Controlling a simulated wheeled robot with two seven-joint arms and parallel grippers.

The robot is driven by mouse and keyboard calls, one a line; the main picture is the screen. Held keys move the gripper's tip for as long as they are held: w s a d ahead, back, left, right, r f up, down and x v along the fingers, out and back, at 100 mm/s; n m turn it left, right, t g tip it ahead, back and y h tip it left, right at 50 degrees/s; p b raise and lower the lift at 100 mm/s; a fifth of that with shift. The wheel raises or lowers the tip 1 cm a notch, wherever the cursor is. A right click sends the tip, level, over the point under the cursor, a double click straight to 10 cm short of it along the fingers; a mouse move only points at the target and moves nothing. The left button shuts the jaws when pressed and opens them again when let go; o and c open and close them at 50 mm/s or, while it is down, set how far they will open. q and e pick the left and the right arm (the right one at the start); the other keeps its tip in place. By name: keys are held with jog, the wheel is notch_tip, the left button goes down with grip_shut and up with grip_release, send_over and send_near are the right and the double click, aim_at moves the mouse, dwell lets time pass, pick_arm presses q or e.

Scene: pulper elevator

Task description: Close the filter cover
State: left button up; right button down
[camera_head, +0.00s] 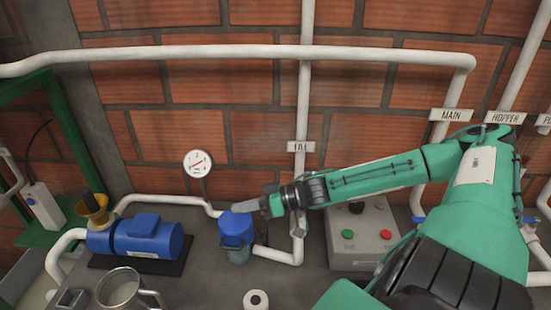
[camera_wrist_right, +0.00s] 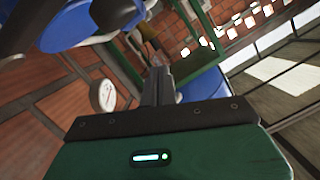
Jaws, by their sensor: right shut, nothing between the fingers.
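The filter is a small unit with a blue cover (camera_head: 236,228) over a clear bluish bowl (camera_head: 238,254), left of the middle in the head view. The cover sits at the top of the bowl; whether it is fully closed I cannot tell. My right gripper (camera_head: 245,206) is shut and empty, its tip close above the cover; touching or apart is unclear. In the right wrist view its fingers (camera_wrist_right: 157,86) are together, and a large blue rounded part (camera_wrist_right: 78,28), probably the cover, shows at upper left. My left gripper is not in view.
A blue pump (camera_head: 140,237) stands left of the filter, with a gauge (camera_head: 198,163) on the wall behind. A control box (camera_head: 361,235) with green and red buttons is at the right under my arm. A metal jug (camera_head: 122,290) and white roll (camera_head: 256,300) stand in front.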

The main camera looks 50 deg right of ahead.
jog(key=p+v, duration=0.1)
jog(key=v, duration=0.7)
jog(key=shift+s+a+r+p, duration=0.2)
jog(key=shift+s+a+p, duration=0.1)
jog(key=shift+s, duration=0.25)
jog(key=shift+f, duration=0.1)
